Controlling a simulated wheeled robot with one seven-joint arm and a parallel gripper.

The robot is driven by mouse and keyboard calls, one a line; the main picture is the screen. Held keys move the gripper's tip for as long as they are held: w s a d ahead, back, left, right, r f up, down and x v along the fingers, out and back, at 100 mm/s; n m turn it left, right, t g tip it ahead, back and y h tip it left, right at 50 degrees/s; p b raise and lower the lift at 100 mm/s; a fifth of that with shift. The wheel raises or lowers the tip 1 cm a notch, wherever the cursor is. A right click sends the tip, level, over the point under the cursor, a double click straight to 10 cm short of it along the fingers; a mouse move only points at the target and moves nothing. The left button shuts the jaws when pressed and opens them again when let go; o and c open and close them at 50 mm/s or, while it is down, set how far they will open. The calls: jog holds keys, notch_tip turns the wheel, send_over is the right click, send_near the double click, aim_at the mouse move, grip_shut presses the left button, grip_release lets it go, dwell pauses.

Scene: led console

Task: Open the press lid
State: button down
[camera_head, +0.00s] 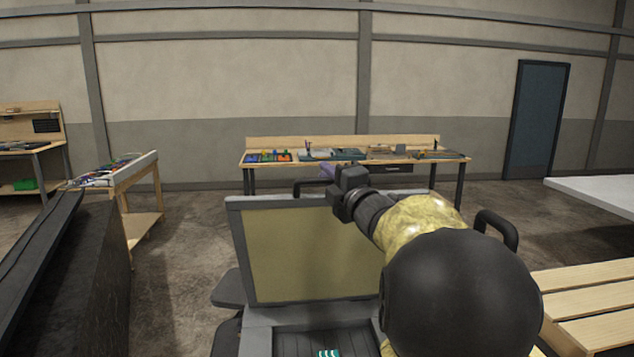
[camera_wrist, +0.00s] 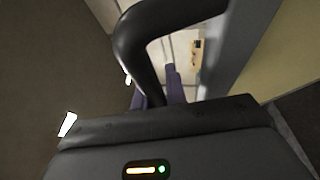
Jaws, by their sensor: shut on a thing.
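The press lid (camera_head: 310,252) is a grey frame around a tan panel. It stands raised, nearly upright, above the press base (camera_head: 300,318). A dark bar handle (camera_head: 298,186) runs at its upper edge; in the wrist view it is a thick black curved bar (camera_wrist: 140,50) next to the lid's grey frame (camera_wrist: 232,50). My gripper (camera_head: 348,180) is at the lid's top edge, shut on the handle. The gripper body (camera_wrist: 165,140) hides the gripped part. A small green and white piece (camera_head: 328,353) shows on the dark ribbed bed under the lid.
A wooden workbench (camera_head: 350,159) with several items stands behind by the wall. A wooden side table (camera_head: 135,180) and a dark block (camera_head: 75,275) are on the left. A slatted wooden surface (camera_head: 590,300) and a white tabletop (camera_head: 600,192) are on the right. Bare floor lies between.

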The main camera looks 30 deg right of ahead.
jog(key=shift+d, duration=0.1)
jog(key=c, duration=1.4)
grip_release()
jog(key=shift+s+d, duration=0.1)
jog(key=shift+d, duration=0.05)
jog(key=shift+c, duration=0.2)
jog(key=shift+s+f, duration=0.2)
jog(key=shift+s, duration=0.3)
jog(key=b+v, duration=0.5)
jog(key=v, duration=1.1)
jog(key=shift+s, duration=0.2)
